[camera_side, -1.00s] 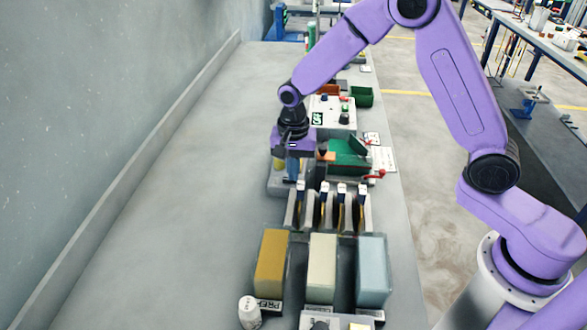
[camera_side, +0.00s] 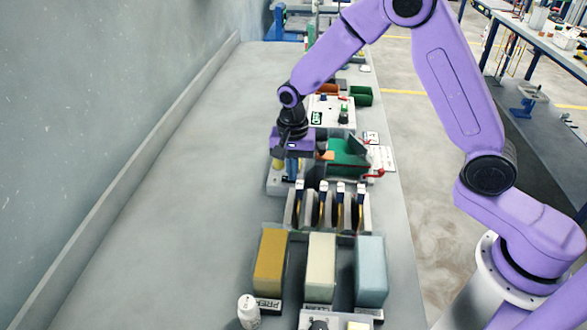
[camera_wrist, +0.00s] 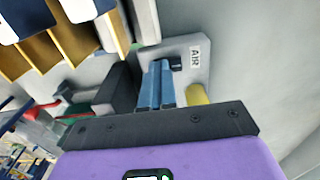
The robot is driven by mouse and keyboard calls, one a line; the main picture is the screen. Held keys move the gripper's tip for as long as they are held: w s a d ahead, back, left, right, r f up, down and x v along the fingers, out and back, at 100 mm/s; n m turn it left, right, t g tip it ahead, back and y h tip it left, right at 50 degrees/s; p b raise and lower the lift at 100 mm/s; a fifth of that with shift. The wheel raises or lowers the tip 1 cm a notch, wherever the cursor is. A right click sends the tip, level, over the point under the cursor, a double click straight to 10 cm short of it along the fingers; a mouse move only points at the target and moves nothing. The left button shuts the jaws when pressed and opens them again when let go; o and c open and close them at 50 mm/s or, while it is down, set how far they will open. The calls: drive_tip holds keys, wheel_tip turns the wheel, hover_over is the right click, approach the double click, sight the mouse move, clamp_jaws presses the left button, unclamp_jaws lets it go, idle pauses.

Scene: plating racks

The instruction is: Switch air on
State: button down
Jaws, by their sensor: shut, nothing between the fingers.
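A grey box with an AIR label (camera_wrist: 196,56) shows in the wrist view; its pale base (camera_side: 273,186) is partly hidden behind my gripper in the side view. A small black switch part (camera_wrist: 176,63) sits on its face beside the label. A yellow cylinder (camera_wrist: 196,95) stands on the same box and also shows in the side view (camera_side: 278,164). My gripper (camera_wrist: 158,66) has its blue fingers together, empty, with the tips close beside the black part. I cannot tell whether they touch it. In the side view my gripper (camera_side: 292,178) points down over the box.
A rack with several upright plates (camera_side: 328,210) stands just in front of the box. Ochre (camera_side: 270,262), cream (camera_side: 321,267) and blue (camera_side: 371,271) blocks stand nearer. The bench at left is clear.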

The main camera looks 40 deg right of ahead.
drive_tip(key=shift+w+a+f, duration=0.2)
drive_tip(key=shift+a+f, duration=0.05)
drive_tip(key=shift+a, duration=0.1)
drive_tip(key=shift+w+a+r, duration=0.1)
drive_tip(key=shift+r, duration=0.35)
wheel_tip(320, 180, up, 14)
drive_tip(key=d, duration=0.1)
drive_tip(key=shift+s+f, duration=0.15)
drive_tip(key=shift+s, duration=0.3)
drive_tip(key=shift+d, duration=0.1)
